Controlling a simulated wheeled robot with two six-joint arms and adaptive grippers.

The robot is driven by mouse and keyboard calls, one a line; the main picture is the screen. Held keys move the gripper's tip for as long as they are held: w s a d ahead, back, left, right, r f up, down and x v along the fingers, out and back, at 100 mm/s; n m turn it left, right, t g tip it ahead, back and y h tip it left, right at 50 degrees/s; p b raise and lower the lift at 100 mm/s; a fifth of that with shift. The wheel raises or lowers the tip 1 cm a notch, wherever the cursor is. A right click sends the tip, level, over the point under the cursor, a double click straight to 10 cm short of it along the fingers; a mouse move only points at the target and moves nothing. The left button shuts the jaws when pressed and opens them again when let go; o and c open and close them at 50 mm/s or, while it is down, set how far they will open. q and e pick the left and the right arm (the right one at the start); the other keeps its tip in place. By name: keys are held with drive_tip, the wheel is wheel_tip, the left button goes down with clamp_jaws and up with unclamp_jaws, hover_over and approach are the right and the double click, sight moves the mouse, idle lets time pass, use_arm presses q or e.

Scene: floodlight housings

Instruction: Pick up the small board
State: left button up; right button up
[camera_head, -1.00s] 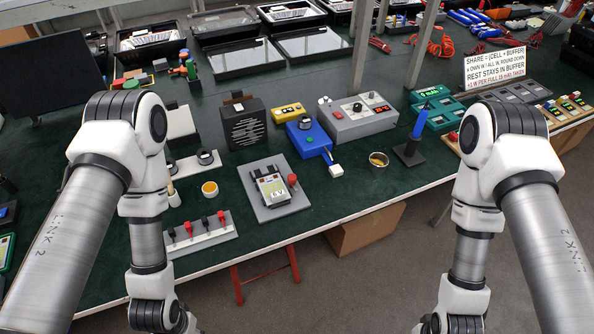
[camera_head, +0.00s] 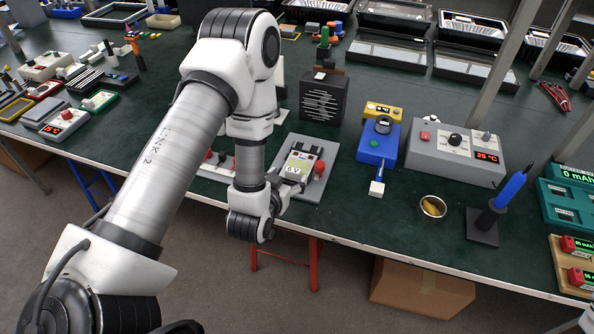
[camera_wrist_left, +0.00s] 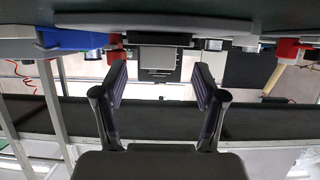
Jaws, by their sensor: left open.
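The small board (camera_head: 301,161), pale with a dark frame and a display, lies on a grey plate (camera_head: 318,187) near the front edge of the bench. A red knob (camera_head: 319,169) stands to its right on the plate. My left gripper (camera_head: 284,184) is at the front side of the plate, close to the board, and partly hidden by its own wrist. In the left wrist view the gripper (camera_wrist_left: 160,84) is open with nothing between its fingers. The board (camera_wrist_left: 160,56) shows ahead, between and beyond the fingertips, in an upside-down picture. My right gripper is out of view.
A blue box (camera_head: 378,147) and a grey control unit (camera_head: 455,155) stand to the right. A black speaker-like box (camera_head: 323,97) is behind the plate. A small cup (camera_head: 432,208) and a blue iron in a stand (camera_head: 484,222) are near the front edge.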

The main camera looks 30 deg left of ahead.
sight(299, 163)
use_arm(q)
drive_tip(key=shift+x, duration=1.45)
drive_tip(key=shift+d+r, duration=0.1)
drive_tip(key=shift+d, duration=0.05)
clamp_jaws()
